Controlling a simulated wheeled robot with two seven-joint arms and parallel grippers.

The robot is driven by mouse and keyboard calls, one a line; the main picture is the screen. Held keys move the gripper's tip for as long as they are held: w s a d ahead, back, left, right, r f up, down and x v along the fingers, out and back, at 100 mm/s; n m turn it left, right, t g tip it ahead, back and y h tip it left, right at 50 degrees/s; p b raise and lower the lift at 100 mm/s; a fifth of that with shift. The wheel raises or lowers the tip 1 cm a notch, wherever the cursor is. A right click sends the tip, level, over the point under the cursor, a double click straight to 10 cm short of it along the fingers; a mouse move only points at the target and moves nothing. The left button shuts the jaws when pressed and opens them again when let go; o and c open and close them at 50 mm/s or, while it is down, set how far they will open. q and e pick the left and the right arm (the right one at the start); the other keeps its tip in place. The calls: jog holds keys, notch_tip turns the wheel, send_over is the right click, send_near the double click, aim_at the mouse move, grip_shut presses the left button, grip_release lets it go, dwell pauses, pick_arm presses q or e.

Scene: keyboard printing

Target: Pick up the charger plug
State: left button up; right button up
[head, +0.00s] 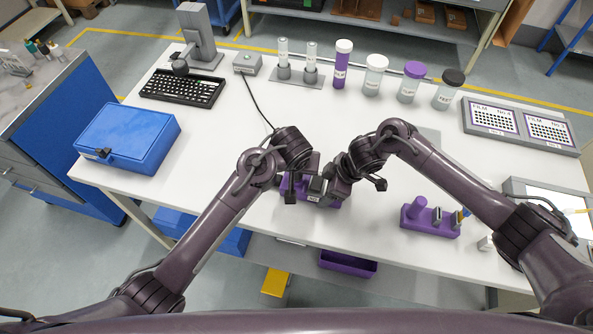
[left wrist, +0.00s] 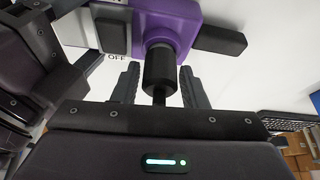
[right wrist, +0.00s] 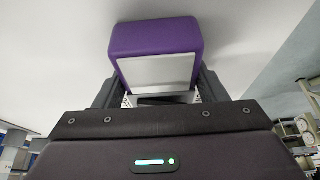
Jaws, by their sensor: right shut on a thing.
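A purple device (left wrist: 195,22) with a switch marked OFF lies on the white table, partly hidden by my grippers in the head view (head: 334,204). A black cylindrical plug (left wrist: 160,72) with a thin stem, seemingly the charger plug, extends from its purple socket. My left gripper (left wrist: 158,88) is open, with its fingers on either side of the plug and narrow gaps showing. My right gripper (right wrist: 157,92) is shut on a purple block (right wrist: 155,38) with a pale grey face, which seems part of the device. The fingertip contacts are partly hidden.
A blue case (head: 125,140) and a black keyboard (head: 183,88) stand at left. Several jars, including a purple one (head: 342,65), line the back. A purple holder (head: 432,222) stands right of my right gripper. A thin black cable (head: 257,105) runs from a grey box (head: 248,63).

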pick_arm(q)
jog(key=c, duration=0.6)
notch_tip(320, 180, up, 10)
jog(key=shift+r, duration=0.1)
jog(key=shift+c, duration=0.2)
pick_arm(e)
jog(key=o, duration=1.2)
jog(key=shift+o, duration=0.2)
jog(key=v, duration=1.2)
